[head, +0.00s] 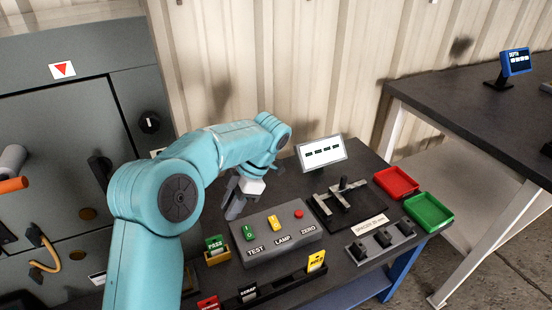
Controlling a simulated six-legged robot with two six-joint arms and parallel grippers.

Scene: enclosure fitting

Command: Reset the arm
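My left arm, teal, comes in from the lower left and bends over the dark table. My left gripper (234,208) points down behind the grey control box (282,236), near its back left corner. Its grey fingers are small and partly overlapped by the white wrist part, so I cannot tell whether they are open or shut. I see nothing clearly held. The control box has a green switch, a yellow switch and a red button, with labels TEST, LAMP and ZERO. My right gripper is not in view.
A display (321,152) showing dashes stands behind a fixture with a black lever (343,184). A red tray (396,183) and a green tray (428,213) lie to the right. A grey cabinet (60,130) stands left.

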